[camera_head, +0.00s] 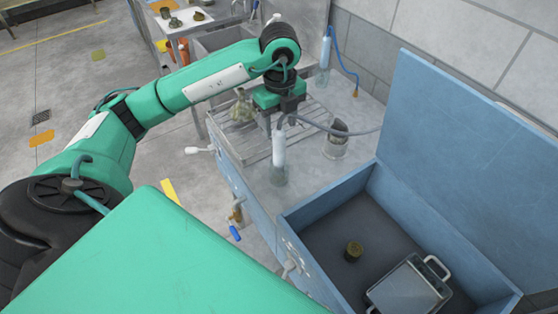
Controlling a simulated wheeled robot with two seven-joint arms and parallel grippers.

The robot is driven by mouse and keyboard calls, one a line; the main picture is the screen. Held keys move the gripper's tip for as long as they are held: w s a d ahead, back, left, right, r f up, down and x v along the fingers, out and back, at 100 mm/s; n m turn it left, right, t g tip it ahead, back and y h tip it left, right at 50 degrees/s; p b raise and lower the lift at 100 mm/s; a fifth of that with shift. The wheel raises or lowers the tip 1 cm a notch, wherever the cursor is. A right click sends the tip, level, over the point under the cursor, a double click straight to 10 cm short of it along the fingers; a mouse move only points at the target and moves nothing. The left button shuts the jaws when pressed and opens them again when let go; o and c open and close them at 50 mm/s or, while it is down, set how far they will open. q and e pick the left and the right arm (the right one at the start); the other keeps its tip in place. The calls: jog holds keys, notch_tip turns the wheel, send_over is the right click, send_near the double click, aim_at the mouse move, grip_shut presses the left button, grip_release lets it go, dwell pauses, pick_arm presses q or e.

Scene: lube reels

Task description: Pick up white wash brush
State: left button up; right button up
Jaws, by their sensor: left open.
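The white wash brush (279,149) stands upright near the front edge of the metal counter, with its translucent bristle end (278,176) downward. A grey hose runs from its top to the right. My left gripper (284,120) is open and points down directly over the top of the brush. Its fingers are at the upper end of the brush; whether they touch it is too small to tell. My right gripper is not in view.
A wire rack (246,141) lies on the counter left of the brush. A metal cup (336,141) stands to its right. Another brush (325,50) with a blue hose is behind.

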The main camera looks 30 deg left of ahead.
aim_at(279, 137)
pick_arm(q)
jog(key=shift+f+p, duration=0.45)
notch_tip(279, 137, down, 4)
jog(key=shift+s+a+f+p, duration=0.1)
jog(key=shift+p, duration=0.85)
jog(key=shift+f, duration=0.1)
grip_shut()
